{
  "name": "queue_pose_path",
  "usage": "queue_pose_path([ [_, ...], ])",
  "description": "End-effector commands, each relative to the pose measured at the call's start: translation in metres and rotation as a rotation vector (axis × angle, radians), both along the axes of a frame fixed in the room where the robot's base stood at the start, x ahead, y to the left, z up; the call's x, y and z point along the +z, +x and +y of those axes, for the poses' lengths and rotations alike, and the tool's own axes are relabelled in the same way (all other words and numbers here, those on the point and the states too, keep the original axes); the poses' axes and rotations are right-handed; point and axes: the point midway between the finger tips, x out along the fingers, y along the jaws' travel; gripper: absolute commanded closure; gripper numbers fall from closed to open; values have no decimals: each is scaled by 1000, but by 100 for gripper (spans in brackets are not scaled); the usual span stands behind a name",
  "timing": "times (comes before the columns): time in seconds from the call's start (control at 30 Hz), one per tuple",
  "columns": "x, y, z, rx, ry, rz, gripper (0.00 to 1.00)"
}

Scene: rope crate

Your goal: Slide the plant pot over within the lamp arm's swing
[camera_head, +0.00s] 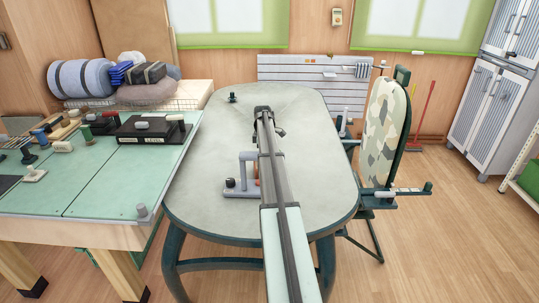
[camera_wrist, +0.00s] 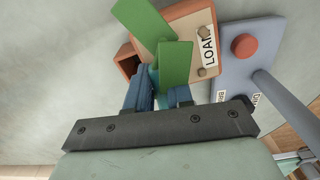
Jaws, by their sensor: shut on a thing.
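The plant pot (camera_wrist: 188,24) is a terracotta-orange, boxy pot with flat green leaves and a white label reading LOAM. In the wrist view it is at the top middle, just beyond my blue gripper fingers. My gripper (camera_wrist: 160,88) is shut on the pot; leaves hide the exact contact. The lamp's blue-grey base (camera_wrist: 233,68) with a red knob lies right beside the pot, and its round post leans to the lower right. In the head view, the grey lamp (camera_head: 244,170) stands on the oval table, left of my arm. My arm hides my gripper and most of the pot there.
The oval grey table (camera_head: 205,150) is largely bare on its left and far side. A small dark object (camera_head: 232,97) stands near its far edge. A green-topped workbench (camera_head: 110,180) with several tools is at the left.

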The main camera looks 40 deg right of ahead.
Motion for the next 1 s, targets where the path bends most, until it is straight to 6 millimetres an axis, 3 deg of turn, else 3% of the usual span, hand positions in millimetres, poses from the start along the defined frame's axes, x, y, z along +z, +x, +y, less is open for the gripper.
queue_pose_path([
  [0.6,0,43,40,1,1,-1,100],
  [1.0,0,54,50,0,1,-1,100],
])
